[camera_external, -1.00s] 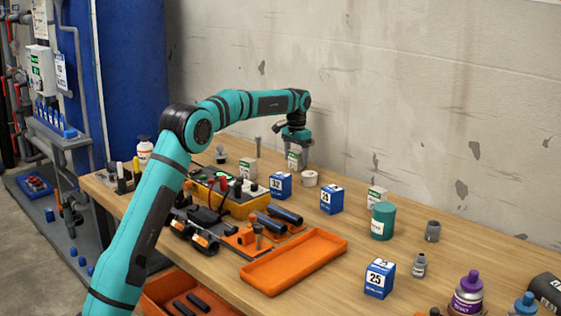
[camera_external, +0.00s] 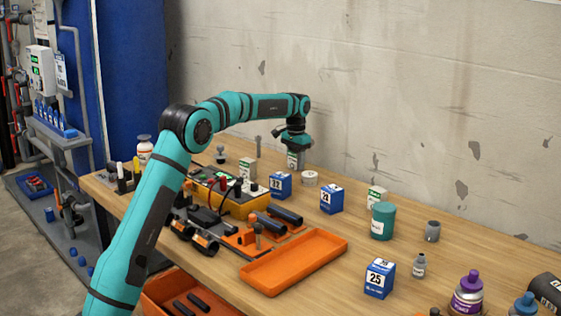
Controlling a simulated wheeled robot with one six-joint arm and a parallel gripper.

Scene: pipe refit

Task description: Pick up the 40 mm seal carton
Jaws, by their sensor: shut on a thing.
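My gripper (camera_external: 295,149) is at the far side of the bench near the wall, pointing down. It is shut on a small white and green carton (camera_external: 294,160); its size marking is too small to read. I cannot tell whether the carton's base touches the bench. Two similar white and green cartons stand apart from it: one (camera_external: 248,169) to the left and one (camera_external: 376,196) to the right. The blue and white cartons show a 32 (camera_external: 280,185), a blurred number (camera_external: 331,199) and a 25 (camera_external: 379,279).
A white ring-like part (camera_external: 309,178) stands close to the held carton. A yellow and black device (camera_external: 235,203), an orange tray (camera_external: 294,263) and a teal jar (camera_external: 383,222) are nearer. The wooden bench (camera_external: 470,257) has bare room at right.

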